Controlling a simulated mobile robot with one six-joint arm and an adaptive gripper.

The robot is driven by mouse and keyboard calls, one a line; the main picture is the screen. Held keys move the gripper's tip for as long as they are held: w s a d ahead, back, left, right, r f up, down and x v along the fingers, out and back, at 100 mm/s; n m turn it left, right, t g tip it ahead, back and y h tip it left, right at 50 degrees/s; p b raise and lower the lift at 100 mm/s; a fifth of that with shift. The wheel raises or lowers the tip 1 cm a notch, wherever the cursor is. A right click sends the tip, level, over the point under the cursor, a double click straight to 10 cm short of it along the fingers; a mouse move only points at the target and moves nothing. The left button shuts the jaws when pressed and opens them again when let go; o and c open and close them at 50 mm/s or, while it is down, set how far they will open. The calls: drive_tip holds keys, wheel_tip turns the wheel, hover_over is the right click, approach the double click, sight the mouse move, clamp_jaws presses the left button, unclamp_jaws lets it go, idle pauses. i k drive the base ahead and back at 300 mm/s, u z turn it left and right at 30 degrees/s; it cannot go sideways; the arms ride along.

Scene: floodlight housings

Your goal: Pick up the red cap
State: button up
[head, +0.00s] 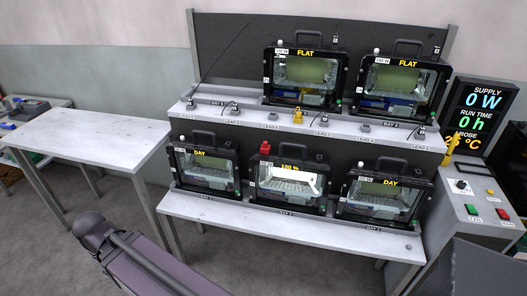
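The red cap (265,147) is small in the head view. It sits at the upper left corner of the middle floodlight housing (290,182) on the lower row, beside that housing's "100 %" label. I cannot tell whether it rests on the housing or is fitted to it. This housing is lit bright inside. A grey-purple part of my own arm shows at the lower left, well apart from the cap. My gripper is not in view.
Black housings marked "DAY" flank the lit one, left (205,168) and right (383,196). Two "FLAT" housings (305,75) stand on the shelf (225,124) above. A bare white table (95,138) is at left. A control box (480,205) and display (485,115) stand at right.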

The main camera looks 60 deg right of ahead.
sight(265, 149)
drive_tip(key=u, duration=0.05)
drive_tip(key=k, duration=1.45)
drive_tip(key=z, duration=1.35)
drive_tip(key=i, duration=1)
drive_tip(key=u, duration=0.1)
